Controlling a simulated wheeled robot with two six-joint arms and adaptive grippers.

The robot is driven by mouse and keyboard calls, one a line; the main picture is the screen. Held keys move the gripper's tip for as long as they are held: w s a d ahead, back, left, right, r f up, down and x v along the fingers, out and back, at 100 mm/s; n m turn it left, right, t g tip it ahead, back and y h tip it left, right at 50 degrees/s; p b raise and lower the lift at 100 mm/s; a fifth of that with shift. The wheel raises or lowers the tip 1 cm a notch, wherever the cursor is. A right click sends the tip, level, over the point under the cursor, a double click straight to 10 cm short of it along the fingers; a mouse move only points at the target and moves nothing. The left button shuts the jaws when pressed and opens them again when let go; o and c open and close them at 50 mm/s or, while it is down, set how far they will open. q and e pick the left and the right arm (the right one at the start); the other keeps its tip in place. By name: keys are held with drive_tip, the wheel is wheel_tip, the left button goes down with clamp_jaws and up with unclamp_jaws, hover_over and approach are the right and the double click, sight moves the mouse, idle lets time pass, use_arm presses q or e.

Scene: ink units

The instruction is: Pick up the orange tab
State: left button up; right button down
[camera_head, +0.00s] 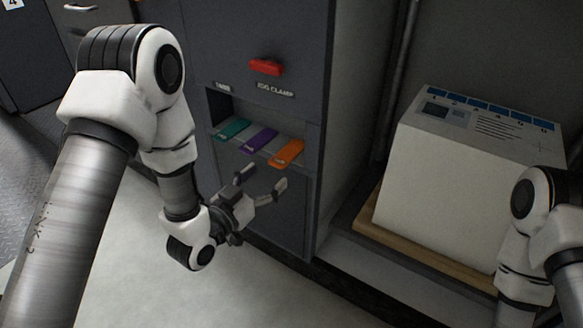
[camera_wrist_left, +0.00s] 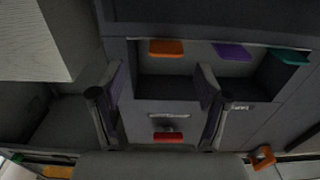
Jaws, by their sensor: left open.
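The orange tab (camera_head: 287,153) lies in a recessed slot in the dark cabinet, at the right end of a row of three tabs. It also shows in the left wrist view (camera_wrist_left: 165,47) near the top, roughly above the gap between the fingers. My left gripper (camera_head: 263,181) is open and empty, just in front of and below the slot, apart from the orange tab. My right arm shows at the right edge, but its gripper is out of view.
A purple tab (camera_head: 260,139) and a teal tab (camera_head: 232,129) lie left of the orange one. A red handle (camera_head: 266,67) sticks out above the slot. A large white box (camera_head: 450,190) stands on a wooden pallet (camera_head: 432,254) to the right.

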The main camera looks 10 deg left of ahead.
sight(277, 163)
use_arm(q)
drive_tip(key=b+x, duration=0.2)
drive_tip(key=x, duration=0.1)
drive_tip(key=b+x, duration=0.1)
drive_tip(key=x, duration=0.1)
drive_tip(key=shift+w+a+f, duration=0.2)
drive_tip(key=shift+w+a, duration=0.05)
drive_tip(key=shift+w, duration=0.1)
drive_tip(key=shift+w+d+r, duration=0.1)
drive_tip(key=shift+w, duration=0.15)
drive_tip(key=shift+r, duration=0.1)
drive_tip(key=c, duration=0.9)
drive_tip(key=shift+o, duration=0.2)
drive_tip(key=shift+r, duration=0.1)
